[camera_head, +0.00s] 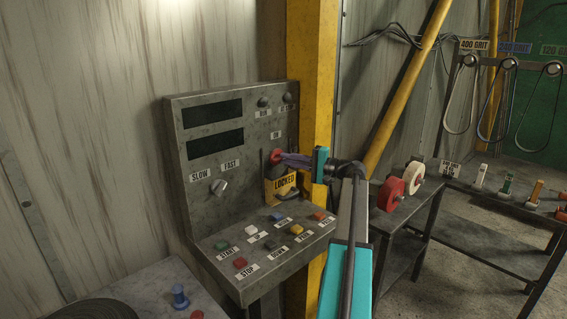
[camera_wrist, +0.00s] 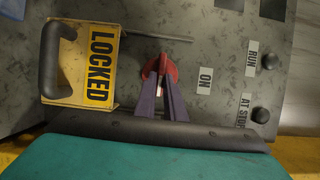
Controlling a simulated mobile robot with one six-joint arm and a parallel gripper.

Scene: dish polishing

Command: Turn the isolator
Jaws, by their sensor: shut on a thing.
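The red isolator knob (camera_head: 275,156) is on the upright face of the grey control panel, and it also shows in the wrist view (camera_wrist: 170,70). My gripper (camera_head: 284,158) is shut on it, its purple fingers (camera_wrist: 162,92) meeting at the red part. The fingers hide much of the knob, so its exact angle is hard to tell. An "ON" label (camera_wrist: 205,80) sits just right of the knob in the wrist view. A yellow "LOCKED" plate (camera_head: 279,184) with a dark handle lies just below the knob; in the wrist view the plate (camera_wrist: 80,70) is at the left.
The panel's sloping desk (camera_head: 205,243) carries several coloured buttons. A SLOW/FAST selector (camera_head: 218,187) is left of the plate. Two round knobs labelled RUN and AT STOP (camera_wrist: 269,61) sit above the isolator. A yellow post (camera_head: 311,60) stands close right of the panel; polishing wheels (camera_head: 391,194) are beyond.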

